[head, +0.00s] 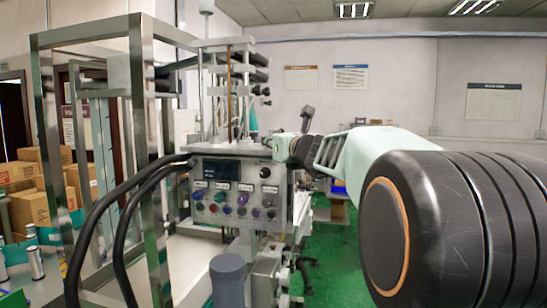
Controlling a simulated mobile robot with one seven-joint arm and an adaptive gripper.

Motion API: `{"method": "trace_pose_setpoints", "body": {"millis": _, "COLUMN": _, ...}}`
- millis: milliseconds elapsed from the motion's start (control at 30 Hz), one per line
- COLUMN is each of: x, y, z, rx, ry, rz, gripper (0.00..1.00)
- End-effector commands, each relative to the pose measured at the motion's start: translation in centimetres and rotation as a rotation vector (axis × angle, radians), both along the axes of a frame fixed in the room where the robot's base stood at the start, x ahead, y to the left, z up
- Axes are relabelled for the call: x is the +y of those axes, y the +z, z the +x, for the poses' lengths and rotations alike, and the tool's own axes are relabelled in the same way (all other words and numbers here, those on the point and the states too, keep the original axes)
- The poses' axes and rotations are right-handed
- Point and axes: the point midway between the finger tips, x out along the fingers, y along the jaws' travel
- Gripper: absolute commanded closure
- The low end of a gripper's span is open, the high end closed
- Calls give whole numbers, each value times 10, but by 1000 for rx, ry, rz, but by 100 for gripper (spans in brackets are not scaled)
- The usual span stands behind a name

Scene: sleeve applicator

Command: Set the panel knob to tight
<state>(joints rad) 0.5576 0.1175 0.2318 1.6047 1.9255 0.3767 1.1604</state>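The control panel (275,208) is a grey box in the middle of the head view. It has a dark display (221,169) at its upper left and a black knob (265,172) at its upper right. Below are rows of small coloured knobs and buttons, among them a purple one (242,199), under small labels too small to read. I cannot tell which knob has a tight setting or where any knob points. My arm reaches in from the right, and its far end is near the panel's upper right. My gripper's fingers cannot be made out, nor whether they touch anything.
A metal frame (138,100) stands left of the panel, with thick black hoses (100,215) curving in front of it. Machine columns (228,85) rise above the panel. Cardboard boxes (30,208) are stacked at far left.

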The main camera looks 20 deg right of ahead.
Motion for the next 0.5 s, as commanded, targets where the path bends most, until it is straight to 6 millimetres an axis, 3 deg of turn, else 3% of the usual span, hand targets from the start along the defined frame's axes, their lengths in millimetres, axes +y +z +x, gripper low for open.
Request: {"method": "trace_pose_setpoints", "body": {"millis": 500, "x": 4, "y": -2, "z": 1, "rx": -6, "ry": -376, "rz": 1, "gripper": 100}}
